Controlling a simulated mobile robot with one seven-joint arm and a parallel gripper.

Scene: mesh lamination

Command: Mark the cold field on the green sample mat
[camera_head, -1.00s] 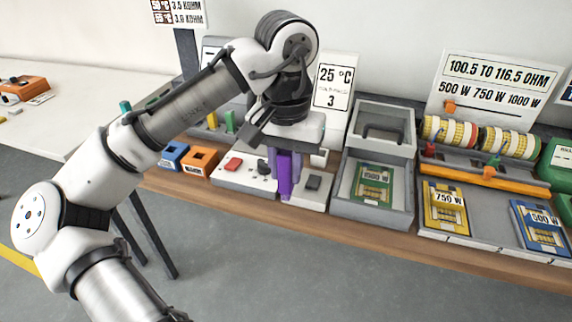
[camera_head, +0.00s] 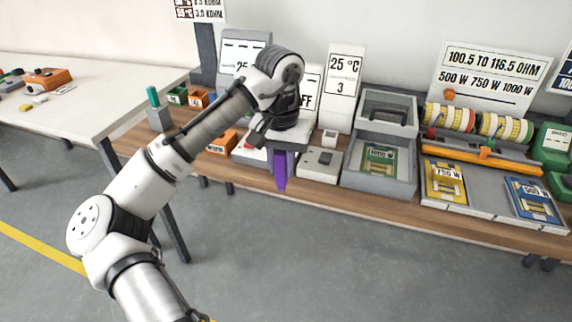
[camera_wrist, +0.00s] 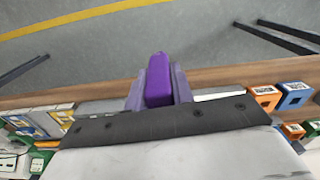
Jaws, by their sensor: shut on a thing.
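My gripper (camera_head: 281,168) is shut on a purple block-shaped tool (camera_wrist: 159,82), held upright and pointing down in front of the bench's controls. In the wrist view the tool sits between both fingers, over the bench's front edge and the floor. The green sample mat (camera_head: 380,160), with partly legible print, lies in a grey tray (camera_head: 352,174) to the right of my gripper, apart from it. The mat's cold field cannot be made out at this size.
A yellow 750 W mat (camera_head: 446,184) and a blue 500 W mat (camera_head: 533,197) lie farther right. A grey box with a dark switch (camera_head: 325,158) stands between my gripper and the tray. Signs stand behind, one reading 25 °C (camera_head: 343,80). Floor in front is clear.

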